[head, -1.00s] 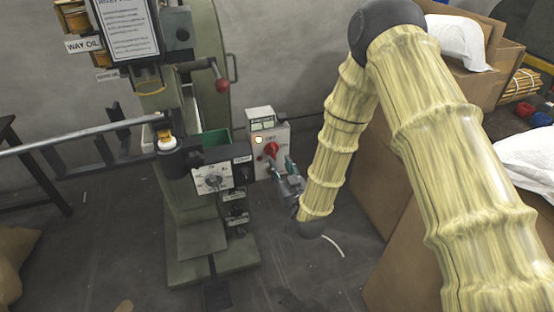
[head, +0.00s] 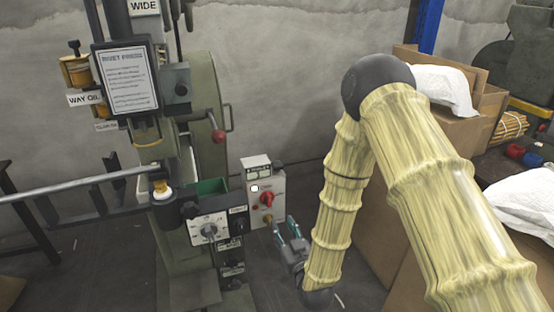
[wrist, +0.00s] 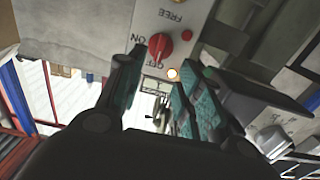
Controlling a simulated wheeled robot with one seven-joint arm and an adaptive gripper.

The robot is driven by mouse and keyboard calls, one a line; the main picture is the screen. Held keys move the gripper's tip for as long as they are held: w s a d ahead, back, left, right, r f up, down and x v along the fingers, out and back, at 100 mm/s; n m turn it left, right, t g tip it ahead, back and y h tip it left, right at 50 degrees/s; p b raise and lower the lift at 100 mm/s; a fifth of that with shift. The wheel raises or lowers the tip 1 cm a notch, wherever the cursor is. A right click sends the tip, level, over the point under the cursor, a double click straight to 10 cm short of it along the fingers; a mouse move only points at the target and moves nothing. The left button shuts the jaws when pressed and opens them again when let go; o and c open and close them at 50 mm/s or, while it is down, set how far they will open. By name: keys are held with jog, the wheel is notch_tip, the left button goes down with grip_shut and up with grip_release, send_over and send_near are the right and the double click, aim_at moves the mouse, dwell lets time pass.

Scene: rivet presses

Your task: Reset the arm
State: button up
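The control box (head: 262,185) stands beside the rivet press and carries a red rotary knob (head: 267,199) and a pale lamp (head: 254,188). In the wrist view the red knob (wrist: 158,46) sits near the ON and OFF marks, and the lamp (wrist: 172,73) glows. My gripper (head: 286,223) is just below and right of the knob, apart from it. In the wrist view my gripper (wrist: 163,85) has its teal-padded fingers spread with nothing held between them.
The rivet press (head: 205,170) has a lever with a red ball (head: 218,136) and a dial panel (head: 208,229) left of my gripper. Cardboard boxes (head: 372,220) stand close to the right of my forearm. Grey floor shows below the control box.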

jog(key=s+d+f+m+g+h+p, duration=0.25)
jog(key=s+d+f+g+p, duration=0.5)
jog(key=s+f, duration=0.65)
jog(key=s+d+g+h+p, duration=0.1)
jog(key=s+d+g, duration=0.2)
jog(key=s, duration=0.5)
jog(key=s+d+f+m+g+h+p, duration=0.1)
jog(key=s+d+g, duration=0.2)
jog(key=s, duration=0.6)
jog(key=s+d+g+h+p, duration=0.1)
jog(key=s+d+g, duration=0.2)
jog(key=s, duration=0.6)
jog(key=shift+s+d+f+m+g, duration=0.2)
jog(key=shift+d+f+m+g, duration=0.15)
jog(key=shift+d, duration=0.85)
